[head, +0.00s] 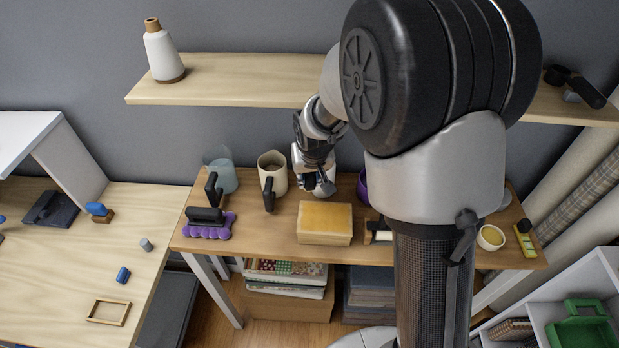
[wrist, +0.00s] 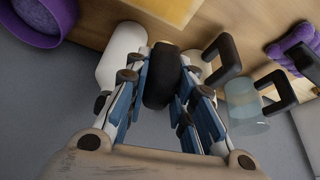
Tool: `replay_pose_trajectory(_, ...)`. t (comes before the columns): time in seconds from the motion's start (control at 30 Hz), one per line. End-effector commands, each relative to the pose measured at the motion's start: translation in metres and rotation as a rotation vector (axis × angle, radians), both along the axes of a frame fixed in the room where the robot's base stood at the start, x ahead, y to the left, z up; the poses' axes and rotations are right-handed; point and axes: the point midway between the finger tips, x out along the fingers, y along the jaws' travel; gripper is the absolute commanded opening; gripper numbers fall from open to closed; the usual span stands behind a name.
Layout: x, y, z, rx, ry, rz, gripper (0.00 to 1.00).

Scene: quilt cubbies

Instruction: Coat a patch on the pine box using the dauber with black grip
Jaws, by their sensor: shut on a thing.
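The pine box (head: 325,224) sits on the wooden bench, with a yellowish top face. A corner of it shows at the top of the wrist view (wrist: 165,8). My gripper (head: 314,180) is behind the box, low over the rear of the bench. In the wrist view my gripper (wrist: 162,78) is shut on a rounded black grip (wrist: 160,88), which looks like the dauber's. The dauber's working end is hidden. A white rounded object (wrist: 121,58) stands close beside the fingers; I cannot tell whether they touch.
A cream mug (head: 272,172) and a clear bluish cup (head: 222,177), both near black handles, stand left of my gripper. A purple piece (head: 211,228) with a black handle lies farther left. A purple bowl (wrist: 42,22) is close by. A shelf (head: 230,82) runs above the bench.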

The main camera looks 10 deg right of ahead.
Motion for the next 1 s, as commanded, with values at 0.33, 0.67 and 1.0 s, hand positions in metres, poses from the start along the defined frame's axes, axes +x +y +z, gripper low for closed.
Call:
replay_pose_trajectory(0.33, 0.003, 0.000, 0.023, 0.000, 0.000, 0.000, 0.00)
replay_pose_trajectory(0.67, 0.003, 0.000, 0.022, 0.000, 0.000, 0.000, 0.00)
replay_pose_trajectory(1.0, 0.003, 0.000, 0.022, 0.000, 0.000, 0.000, 0.00)
